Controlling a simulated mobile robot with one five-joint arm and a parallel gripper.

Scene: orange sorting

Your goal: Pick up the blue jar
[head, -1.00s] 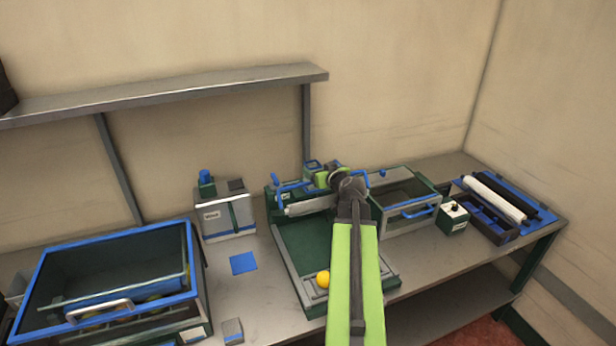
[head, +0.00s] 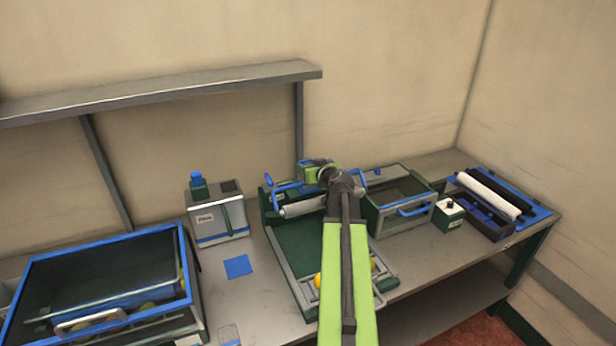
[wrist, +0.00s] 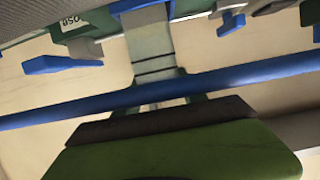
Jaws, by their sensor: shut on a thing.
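A small green jar-like thing with a blue top (head: 197,184) stands on a grey box at the left middle of the bench, well left of my gripper. I cannot tell if it is the blue jar; no other clear jar shows. My gripper (head: 318,168) is at the back of the green tray machine, low over its roller. A long blue bar (wrist: 220,80) crosses the wrist view just before my lime-green gripper body. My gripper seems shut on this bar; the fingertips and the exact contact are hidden.
The green tray (head: 303,243) is partly behind my arm, with yellow-orange fruit (head: 318,281) at its front. A blue-rimmed bin (head: 75,253) stands left, a glass-topped box (head: 405,205) right. A blue square (head: 237,266) lies on bare bench.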

